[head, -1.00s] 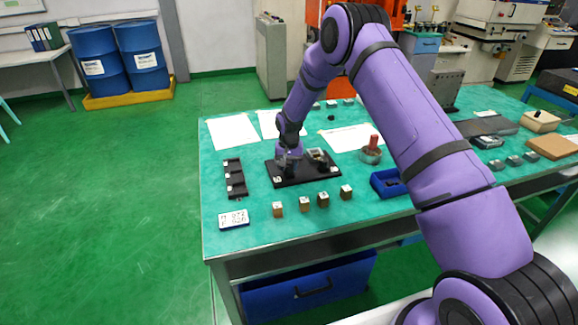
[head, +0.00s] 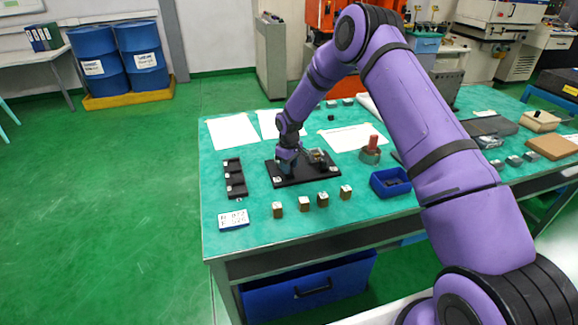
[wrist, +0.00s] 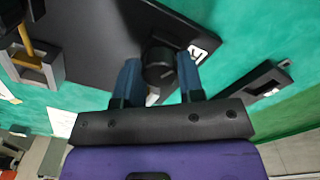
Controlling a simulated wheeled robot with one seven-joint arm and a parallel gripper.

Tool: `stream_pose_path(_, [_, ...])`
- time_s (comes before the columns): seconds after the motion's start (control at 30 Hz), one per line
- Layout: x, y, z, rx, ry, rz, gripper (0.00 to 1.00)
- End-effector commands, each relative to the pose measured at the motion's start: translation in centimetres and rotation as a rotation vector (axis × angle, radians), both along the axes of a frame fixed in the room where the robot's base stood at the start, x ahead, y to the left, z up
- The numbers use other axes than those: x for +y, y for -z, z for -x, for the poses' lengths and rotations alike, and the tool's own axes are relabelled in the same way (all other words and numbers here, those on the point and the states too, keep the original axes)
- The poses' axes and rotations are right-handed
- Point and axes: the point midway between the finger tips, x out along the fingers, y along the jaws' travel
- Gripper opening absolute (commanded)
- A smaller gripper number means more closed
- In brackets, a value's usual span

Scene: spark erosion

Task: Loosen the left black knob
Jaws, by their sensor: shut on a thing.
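The left black knob (wrist: 158,68) stands on a black plate (wrist: 100,50) in the wrist view. My gripper (wrist: 160,74) has one blue finger on each side of the knob and is shut on it. In the head view my gripper (head: 287,168) is over the left part of the black plate (head: 297,179) and hides the knob there. A small white label (wrist: 197,52) with a dark mark lies beside the knob. A grey metal block with a brass-coloured piece (wrist: 30,65) shows at the left in the wrist view.
A black slotted tray (head: 235,178) lies left of the plate. Several small blocks (head: 303,204) stand in front of it. A blue bin (head: 390,183) and a round holder with a red-topped thing (head: 371,153) are to the right. Paper sheets lie behind.

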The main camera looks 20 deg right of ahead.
Motion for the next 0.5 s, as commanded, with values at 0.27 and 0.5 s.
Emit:
stream_pose_path(0.27, [-0.05, -0.08, -0.09, -0.002, -0.231, -0.001, 0.12])
stream_pose_path(0.5, [-0.02, -0.07, -0.1, -0.002, -0.372, -0.001, 0.12])
